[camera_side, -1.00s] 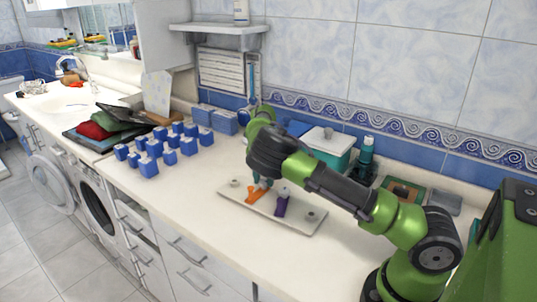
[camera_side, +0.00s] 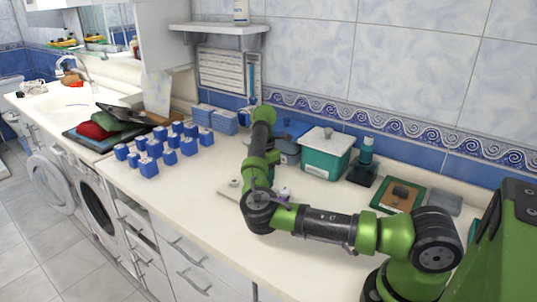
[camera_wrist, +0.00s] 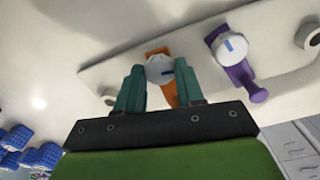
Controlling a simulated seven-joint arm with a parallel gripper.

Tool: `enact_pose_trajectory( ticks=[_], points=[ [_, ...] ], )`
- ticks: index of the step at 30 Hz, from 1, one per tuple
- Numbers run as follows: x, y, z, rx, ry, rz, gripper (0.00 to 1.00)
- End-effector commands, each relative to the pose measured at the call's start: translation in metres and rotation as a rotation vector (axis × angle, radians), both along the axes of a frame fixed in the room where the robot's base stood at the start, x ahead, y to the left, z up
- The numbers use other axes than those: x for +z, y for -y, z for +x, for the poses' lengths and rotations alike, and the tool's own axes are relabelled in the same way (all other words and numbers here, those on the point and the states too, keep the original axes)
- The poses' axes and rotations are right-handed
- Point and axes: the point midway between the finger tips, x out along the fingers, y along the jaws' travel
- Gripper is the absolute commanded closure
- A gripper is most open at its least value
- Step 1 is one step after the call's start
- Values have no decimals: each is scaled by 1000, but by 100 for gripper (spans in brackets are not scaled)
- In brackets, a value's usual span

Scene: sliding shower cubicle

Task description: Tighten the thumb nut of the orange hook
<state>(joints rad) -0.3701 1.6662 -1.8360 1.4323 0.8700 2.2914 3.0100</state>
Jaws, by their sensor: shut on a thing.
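In the wrist view the orange hook (camera_wrist: 170,94) is on a pale plate (camera_wrist: 195,30). Its thumb nut (camera_wrist: 158,69), a round whitish knob with a blue mark, lies between the teal fingers of my gripper (camera_wrist: 160,82). The fingers are shut on the thumb nut, one on each side. The purple hook (camera_wrist: 240,78) sits to the right on the same plate, with its own blue-marked nut (camera_wrist: 231,48).
Blue-and-white blocks (camera_side: 160,150) stand to the left on the counter (camera_side: 190,195). Behind are a teal box (camera_side: 325,157), a dark-based teal device (camera_side: 363,165) and a green tray (camera_side: 381,200). Round grey knobs (camera_wrist: 309,33) rise from the plate. The front counter is clear.

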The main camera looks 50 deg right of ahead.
Motion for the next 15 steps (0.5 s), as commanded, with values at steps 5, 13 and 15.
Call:
enact_pose_trajectory(
  ticks=[5,13,15],
  points=[
    [0,1,0,1,0,0,77],
    [-1,3,-1,-140,-5,-5,77],
    [-1,2,-1,-190,-4,-5,77]
  ],
)
